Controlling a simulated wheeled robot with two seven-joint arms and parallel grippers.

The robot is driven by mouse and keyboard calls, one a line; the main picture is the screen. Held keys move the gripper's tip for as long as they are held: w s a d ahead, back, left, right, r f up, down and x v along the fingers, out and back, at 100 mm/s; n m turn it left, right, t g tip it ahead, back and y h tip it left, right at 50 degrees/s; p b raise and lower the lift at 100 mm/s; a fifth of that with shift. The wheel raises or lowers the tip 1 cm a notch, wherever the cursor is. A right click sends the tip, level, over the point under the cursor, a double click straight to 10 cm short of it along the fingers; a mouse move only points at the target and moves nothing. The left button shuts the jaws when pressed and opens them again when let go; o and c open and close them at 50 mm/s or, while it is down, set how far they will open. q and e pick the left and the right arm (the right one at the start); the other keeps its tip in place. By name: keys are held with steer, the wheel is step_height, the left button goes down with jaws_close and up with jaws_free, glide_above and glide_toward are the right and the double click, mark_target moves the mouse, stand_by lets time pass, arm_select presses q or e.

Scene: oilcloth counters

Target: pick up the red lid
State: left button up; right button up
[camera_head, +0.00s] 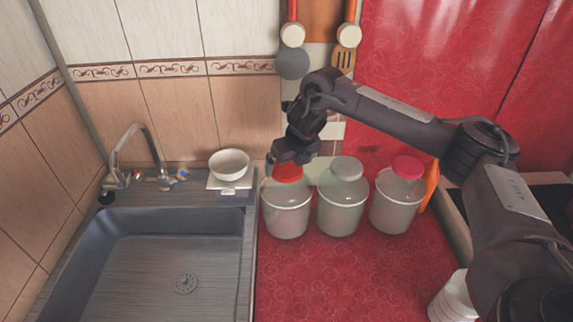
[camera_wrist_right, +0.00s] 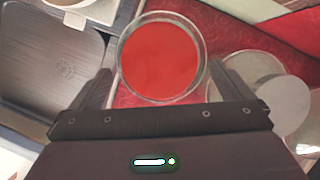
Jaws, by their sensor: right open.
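The red lid (camera_head: 288,173) is on the leftmost of the clear jars on the red counter, its back part hidden by my right gripper (camera_head: 292,156). In the right wrist view the red lid (camera_wrist_right: 160,60) is a broad disc inside the round outline of the jar (camera_wrist_right: 199,50). My right gripper (camera_wrist_right: 165,82) is open, with one finger on each side of the jar's outline and nothing held. Whether a finger touches the lid cannot be told. My left gripper is not in view.
A grey-lidded jar (camera_head: 341,206) stands close at the right, then a jar with a pinkish-red lid (camera_head: 408,167). A sink (camera_head: 75,245) with a tap (camera_head: 140,130) and a white bowl (camera_head: 229,164) are at the left.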

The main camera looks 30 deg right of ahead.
mark_target(288, 170)
steer(key=shift+x, duration=0.9)
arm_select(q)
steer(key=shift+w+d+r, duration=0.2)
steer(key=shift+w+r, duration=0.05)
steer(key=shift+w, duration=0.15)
arm_select(e)
steer(key=shift+r, duration=0.15)
steer(key=c, duration=0.9)
steer(key=shift+r, duration=0.1)
steer(key=shift+r, duration=0.55)
step_height(288, 170, up, 5)
steer(key=shift+f+b, duration=0.1)
steer(key=shift+b, duration=0.65)
arm_select(q)
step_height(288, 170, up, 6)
steer(key=p, duration=0.8)
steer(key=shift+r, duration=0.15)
arm_select(e)
step_height(288, 170, up, 17)
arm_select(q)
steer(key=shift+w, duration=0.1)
arm_select(e)
steer(key=shift+f, duration=0.1)
